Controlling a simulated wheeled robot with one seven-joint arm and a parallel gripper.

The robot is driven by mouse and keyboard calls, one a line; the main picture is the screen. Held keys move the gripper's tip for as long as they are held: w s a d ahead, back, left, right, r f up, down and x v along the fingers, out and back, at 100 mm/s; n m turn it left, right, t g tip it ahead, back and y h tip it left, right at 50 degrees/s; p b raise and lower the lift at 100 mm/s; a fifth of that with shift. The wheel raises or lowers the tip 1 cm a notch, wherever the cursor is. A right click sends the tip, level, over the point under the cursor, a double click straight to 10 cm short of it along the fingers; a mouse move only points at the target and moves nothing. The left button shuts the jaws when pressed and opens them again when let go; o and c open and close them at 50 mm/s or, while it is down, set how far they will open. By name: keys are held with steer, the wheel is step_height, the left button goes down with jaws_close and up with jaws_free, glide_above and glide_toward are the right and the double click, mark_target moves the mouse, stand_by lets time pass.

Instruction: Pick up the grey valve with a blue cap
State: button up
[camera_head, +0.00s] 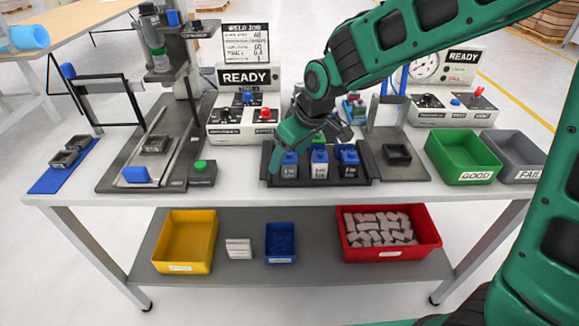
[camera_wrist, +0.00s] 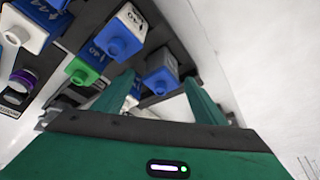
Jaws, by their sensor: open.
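The grey valve with a blue cap (camera_wrist: 160,72) is in the wrist view, just beyond and between my two green fingertips. My gripper (camera_wrist: 160,88) is open, with no hold on it visible. In the head view this grey valve (camera_head: 289,168) stands upright at the left end of the front row in a dark tray (camera_head: 372,180). My gripper hangs over that end, and one green finger shows left of the valve. The depth gap between fingers and valve is unclear.
A green-capped valve (camera_wrist: 85,70) is nearby. The READY control box (camera_head: 240,125) stands behind left; green GOOD (camera_head: 463,160) and grey FAIL (camera_head: 518,158) bins stand right.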

steer(key=shift+c, duration=0.4)
steer(key=c, duration=1.1)
steer(key=shift+o, duration=0.2)
steer(key=shift+r, duration=0.1)
